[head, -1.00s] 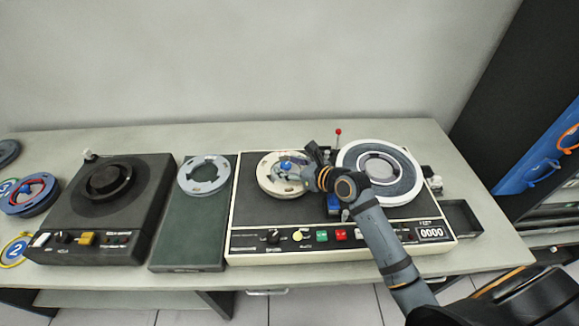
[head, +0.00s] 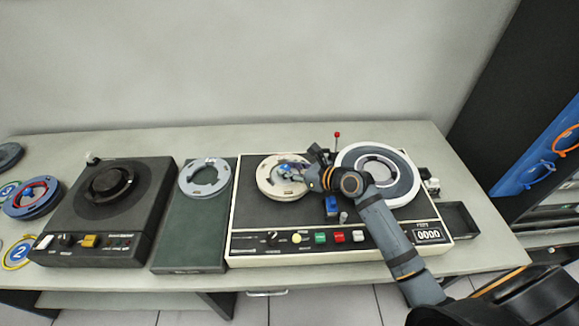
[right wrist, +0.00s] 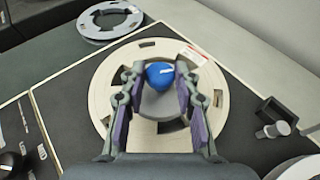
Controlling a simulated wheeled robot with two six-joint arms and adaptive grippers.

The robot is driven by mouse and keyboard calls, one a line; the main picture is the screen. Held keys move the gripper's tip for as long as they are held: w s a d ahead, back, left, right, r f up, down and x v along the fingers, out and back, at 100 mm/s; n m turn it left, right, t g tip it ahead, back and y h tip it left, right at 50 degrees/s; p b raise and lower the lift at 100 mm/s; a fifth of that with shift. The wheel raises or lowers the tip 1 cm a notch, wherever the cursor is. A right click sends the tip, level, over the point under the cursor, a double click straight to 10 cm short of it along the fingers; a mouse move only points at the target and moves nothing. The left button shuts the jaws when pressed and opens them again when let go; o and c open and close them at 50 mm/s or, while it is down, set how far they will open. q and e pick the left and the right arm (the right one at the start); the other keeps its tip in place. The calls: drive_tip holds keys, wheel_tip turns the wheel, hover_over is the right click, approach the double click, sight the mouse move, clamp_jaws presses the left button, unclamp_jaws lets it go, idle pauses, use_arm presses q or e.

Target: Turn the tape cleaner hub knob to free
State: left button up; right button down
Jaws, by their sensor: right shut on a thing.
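The tape cleaner (head: 340,225) is the cream-edged machine with a black top in the middle of the table. Its left hub carries a cream reel (head: 268,184), which also shows in the right wrist view (right wrist: 103,90). The blue hub knob (right wrist: 160,74) with a white pointer mark stands at the reel's centre; the mark points to the right in the right wrist view. My right gripper (head: 293,172) is over this hub. My left gripper is not in view.
A larger white-rimmed reel (head: 405,163) sits on the machine's right side. A red-tipped lever (head: 337,134) stands behind. Coloured buttons (head: 320,237) line the front panel. A grey ring (head: 204,177) and a dark machine (head: 105,200) are to the left.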

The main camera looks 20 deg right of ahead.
drive_tip(key=n+g+y, duration=0.1)
drive_tip(key=n+g+y+p, duration=0.1)
drive_tip(key=shift+w+d+r+n+p, duration=0.15)
drive_tip(key=shift+w+d+n+p, duration=0.05)
drive_tip(key=shift+d+n+p, duration=0.1)
drive_tip(key=shift+w+n+g+y, duration=0.1)
drive_tip(key=shift+n+g+y, duration=0.7)
drive_tip(key=shift+n+y, duration=0.1)
drive_tip(key=shift+w+f+n+g+y+b, duration=0.15)
drive_tip(key=shift+n+g+y, duration=0.1)
drive_tip(key=shift+n+g, duration=0.2)
drive_tip(key=shift+f+n+g+y+b, duration=0.15)
drive_tip(key=shift+n+g+y, duration=0.1)
drive_tip(key=shift+n+g, duration=0.2)
drive_tip(key=n+g+b, duration=0.1)
drive_tip(key=n+g+y+b, duration=0.1)
drive_tip(key=g, duration=0.1)
drive_tip(key=n+g+b, duration=0.1)
drive_tip(key=n+b, duration=0.1)
drive_tip(key=shift+w+d+g, duration=0.1)
drive_tip(key=shift+w+g, duration=0.2)
drive_tip(key=shift+g, duration=0.1)
drive_tip(key=shift+n+g+b, duration=1.3)
drive_tip(key=shift+g+b, duration=0.1)
drive_tip(key=shift+b, duration=0.1)
drive_tip(key=c, duration=1)
unclamp_jaws()
drive_tip(key=shift+w, duration=0.1)
drive_tip(key=shift+r, duration=0.1)
